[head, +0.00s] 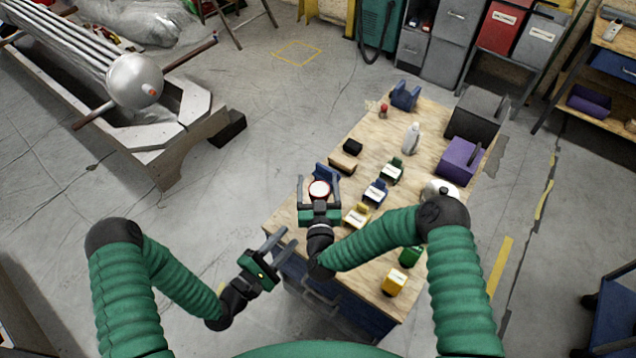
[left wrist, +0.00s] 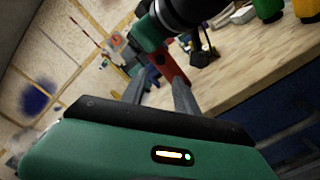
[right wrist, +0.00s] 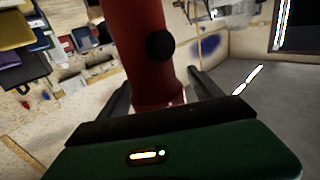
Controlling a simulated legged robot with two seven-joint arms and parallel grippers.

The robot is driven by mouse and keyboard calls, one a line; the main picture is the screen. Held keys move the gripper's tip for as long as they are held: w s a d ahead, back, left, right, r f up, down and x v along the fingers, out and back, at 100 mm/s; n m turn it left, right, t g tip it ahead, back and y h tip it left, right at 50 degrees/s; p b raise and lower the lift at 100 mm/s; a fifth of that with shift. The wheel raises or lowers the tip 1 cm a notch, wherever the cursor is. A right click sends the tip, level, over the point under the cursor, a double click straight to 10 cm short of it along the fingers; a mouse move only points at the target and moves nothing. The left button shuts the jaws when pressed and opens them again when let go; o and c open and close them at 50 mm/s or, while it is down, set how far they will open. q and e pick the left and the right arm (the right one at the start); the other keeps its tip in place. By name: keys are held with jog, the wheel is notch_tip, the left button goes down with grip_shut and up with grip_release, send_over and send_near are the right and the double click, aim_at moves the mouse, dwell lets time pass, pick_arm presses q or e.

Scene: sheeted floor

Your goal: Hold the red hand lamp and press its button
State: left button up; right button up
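The red hand lamp (right wrist: 140,40) stands between the fingers of my right gripper (head: 319,188). Its round black button (right wrist: 160,45) faces the right wrist camera. In the head view its pale, red-rimmed round end (head: 319,190) points up. My right gripper's fingers are apart on either side of the lamp, with a gap showing, so I see no firm grip. My left gripper (head: 277,243) is open and empty, below and left of the lamp, off the table's near left edge. In the left wrist view the lamp (left wrist: 172,68) shows beyond its fingers, partly hidden by my right gripper.
The wooden table (head: 295,212) holds small yellow, blue and green labelled objects in a row right of the lamp. A blue holder-like object (head: 320,169) is just behind the lamp. A purple box (head: 459,158) and a white bottle (head: 411,138) stand farther back.

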pick_arm(q)
jog(key=shift+d, duration=0.1)
pick_arm(e)
jog(key=shift+d, duration=0.1)
jog(key=c, duration=1.4)
pick_arm(q)
grip_shut()
pick_arm(e)
jog(key=shift+c, duration=0.2)
